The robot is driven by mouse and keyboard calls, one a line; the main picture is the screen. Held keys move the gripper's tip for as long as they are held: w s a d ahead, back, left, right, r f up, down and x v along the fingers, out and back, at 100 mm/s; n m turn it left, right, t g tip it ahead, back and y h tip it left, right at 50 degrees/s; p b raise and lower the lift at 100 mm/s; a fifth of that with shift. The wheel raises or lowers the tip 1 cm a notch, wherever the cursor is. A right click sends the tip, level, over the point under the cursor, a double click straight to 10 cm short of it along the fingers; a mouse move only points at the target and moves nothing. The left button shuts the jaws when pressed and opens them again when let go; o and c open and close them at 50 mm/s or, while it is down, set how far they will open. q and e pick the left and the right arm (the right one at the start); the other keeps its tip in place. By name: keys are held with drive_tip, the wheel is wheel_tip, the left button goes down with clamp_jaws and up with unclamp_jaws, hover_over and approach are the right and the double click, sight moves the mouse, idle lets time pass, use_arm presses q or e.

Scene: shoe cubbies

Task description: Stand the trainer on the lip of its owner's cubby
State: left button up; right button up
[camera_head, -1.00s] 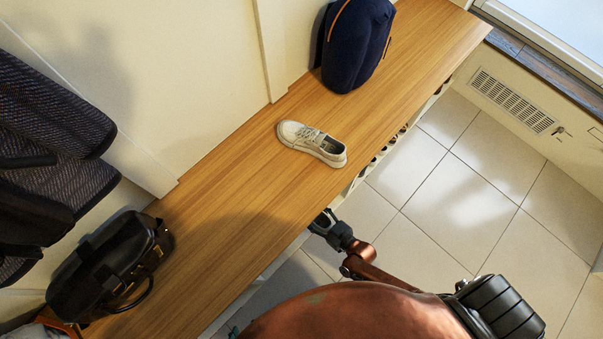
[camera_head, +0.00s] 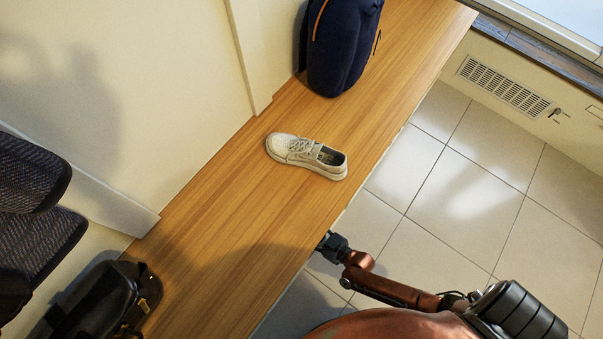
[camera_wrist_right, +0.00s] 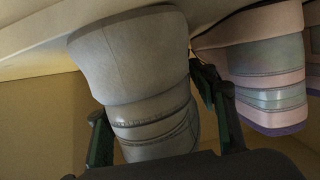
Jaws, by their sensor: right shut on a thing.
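In the right wrist view, a grey shoe (camera_wrist_right: 140,70) with ribbed bands fills the middle, between the two dark green fingers of my right gripper (camera_wrist_right: 155,105). The fingers are shut on it. Its far end meets a pale surface at the top of the picture. In the head view, my right arm reaches to the bench's front edge, and the gripper (camera_head: 328,243) is mostly hidden under the bench top. A cream lace-up shoe (camera_head: 306,157) lies alone on the wooden bench top (camera_head: 225,215). My left gripper is not in view.
A pink and grey shoe (camera_wrist_right: 265,70) sits close to the right of the held one. On the bench stand a navy backpack (camera_head: 340,45) and a black bag (camera_head: 100,305). The tiled floor (camera_head: 480,190) at right is clear.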

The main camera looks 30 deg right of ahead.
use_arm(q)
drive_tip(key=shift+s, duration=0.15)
use_arm(e)
drive_tip(key=shift+w, duration=0.1)
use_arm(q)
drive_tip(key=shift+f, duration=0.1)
use_arm(e)
drive_tip(key=o, duration=1.5)
drive_tip(key=shift+f, duration=0.1)
drive_tip(key=shift+o, duration=0.2)
drive_tip(key=p+v, duration=0.4)
drive_tip(key=v, duration=0.7)
drive_tip(key=shift+w+p, duration=0.1)
drive_tip(key=shift+p, duration=0.2)
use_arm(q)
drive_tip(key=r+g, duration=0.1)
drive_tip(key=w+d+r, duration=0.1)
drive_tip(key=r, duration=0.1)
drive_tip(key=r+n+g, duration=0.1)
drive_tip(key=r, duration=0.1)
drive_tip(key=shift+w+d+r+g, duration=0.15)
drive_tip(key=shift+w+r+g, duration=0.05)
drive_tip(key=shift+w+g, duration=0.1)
use_arm(e)
drive_tip(key=shift+s+d+r, duration=0.15)
drive_tip(key=shift+s+r, duration=0.1)
drive_tip(key=shift+s, duration=0.35)
